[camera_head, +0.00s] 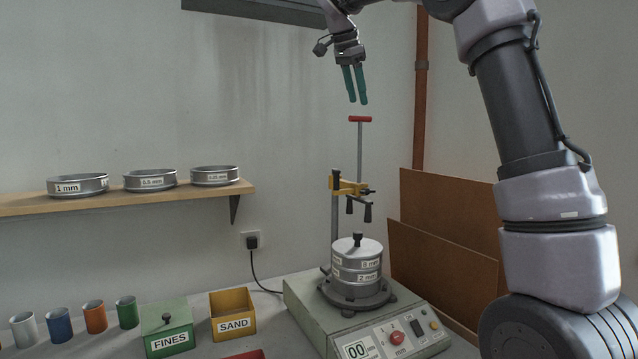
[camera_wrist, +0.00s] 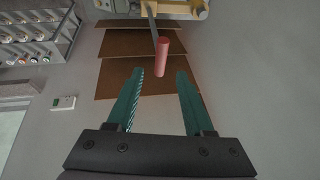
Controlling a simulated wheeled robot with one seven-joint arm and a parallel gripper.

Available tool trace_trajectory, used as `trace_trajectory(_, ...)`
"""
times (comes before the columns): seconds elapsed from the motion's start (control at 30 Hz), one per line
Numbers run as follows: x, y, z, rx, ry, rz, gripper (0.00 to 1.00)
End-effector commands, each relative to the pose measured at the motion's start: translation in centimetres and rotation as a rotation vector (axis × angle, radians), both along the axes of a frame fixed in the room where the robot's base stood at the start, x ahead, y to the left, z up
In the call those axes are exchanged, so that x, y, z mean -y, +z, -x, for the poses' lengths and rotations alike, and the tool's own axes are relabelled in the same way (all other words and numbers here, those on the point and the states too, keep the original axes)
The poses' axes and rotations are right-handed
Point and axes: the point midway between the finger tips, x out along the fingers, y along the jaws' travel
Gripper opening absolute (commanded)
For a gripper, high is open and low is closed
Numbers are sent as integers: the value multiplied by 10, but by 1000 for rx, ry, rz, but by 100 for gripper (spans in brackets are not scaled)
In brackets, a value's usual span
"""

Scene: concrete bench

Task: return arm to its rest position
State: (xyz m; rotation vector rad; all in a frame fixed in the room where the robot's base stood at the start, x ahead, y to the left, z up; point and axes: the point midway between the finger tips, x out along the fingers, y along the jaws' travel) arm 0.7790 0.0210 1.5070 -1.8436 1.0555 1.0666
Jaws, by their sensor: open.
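My gripper (camera_head: 357,99) hangs with its green fingers pointing down, above the red T-handle (camera_head: 360,119) of the sieve shaker. It is open and empty. In the wrist view my gripper (camera_wrist: 160,76) shows its two fingers spread apart, with the red handle (camera_wrist: 162,57) beyond their tips and apart from them. My arm rises on the right of the head view and bends over to the left.
A sieve shaker (camera_head: 310,297) with a stack of sieves (camera_head: 357,262) and a yellow clamp (camera_head: 347,187) stands on the bench. A shelf (camera_head: 130,200) holds three sieves. FINES (camera_head: 168,325) and SAND (camera_head: 233,312) boxes and several coloured cups stand left. Brown boards (camera_head: 445,260) lean behind.

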Motion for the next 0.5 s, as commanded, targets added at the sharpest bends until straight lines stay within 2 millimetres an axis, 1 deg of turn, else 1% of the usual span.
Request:
trace_trajectory(0.07, 6, 1, 9, -4, 30, 2, 52)
trace_trajectory(0.17, 18, 0, 32, -19, 116, 1, 52)
trace_trajectory(0.27, 33, -7, 67, -34, 245, -7, 52)
trace_trajectory(0.3, 39, -12, 83, -36, 299, -10, 52)
trace_trajectory(0.37, 47, -21, 106, -35, 379, -19, 52)
trace_trajectory(0.4, 52, -28, 122, -31, 429, -24, 52)
trace_trajectory(0.47, 58, -40, 146, -20, 501, -34, 52)
trace_trajectory(0.5, 61, -49, 162, -10, 545, -39, 52)
